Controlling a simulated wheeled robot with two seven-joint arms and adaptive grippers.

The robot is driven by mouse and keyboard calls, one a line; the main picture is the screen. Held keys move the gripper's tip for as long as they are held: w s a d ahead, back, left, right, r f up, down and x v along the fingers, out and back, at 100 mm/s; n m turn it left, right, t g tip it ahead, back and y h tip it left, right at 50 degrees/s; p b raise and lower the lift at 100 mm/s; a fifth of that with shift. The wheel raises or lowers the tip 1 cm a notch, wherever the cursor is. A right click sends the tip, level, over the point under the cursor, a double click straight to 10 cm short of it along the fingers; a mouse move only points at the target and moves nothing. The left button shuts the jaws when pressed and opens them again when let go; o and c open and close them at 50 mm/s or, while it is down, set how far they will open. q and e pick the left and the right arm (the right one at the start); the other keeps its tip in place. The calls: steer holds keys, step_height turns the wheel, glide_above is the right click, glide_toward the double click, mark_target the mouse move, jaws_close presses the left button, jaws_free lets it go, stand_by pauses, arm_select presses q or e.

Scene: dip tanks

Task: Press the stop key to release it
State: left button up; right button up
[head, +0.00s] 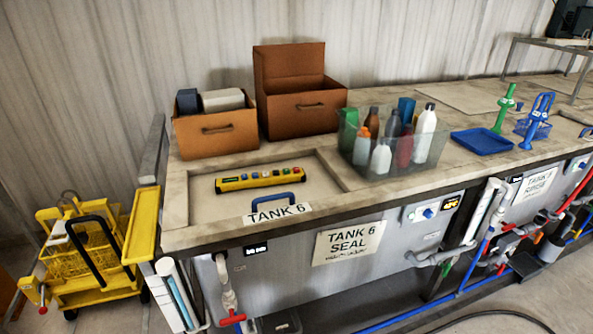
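A yellow and black key box (260,184) lies on the Tank 6 lid (325,187), behind the lid's blue handle (277,201). A row of several small coloured keys runs along its top, and a reddish one (296,169) shows near its right end. The keys are too small to tell which is the stop key or whether any is pressed in. Neither of my grippers is in view, and nothing is seen touching the box.
Two brown boxes (216,132) (305,112) stand behind the lid. A clear bin (376,168) of bottles stands to the right, then a blue tray (482,142) and green (503,108) and blue (541,110) upright tools. A yellow cart (92,262) stands at left. The lid around the key box is mostly clear.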

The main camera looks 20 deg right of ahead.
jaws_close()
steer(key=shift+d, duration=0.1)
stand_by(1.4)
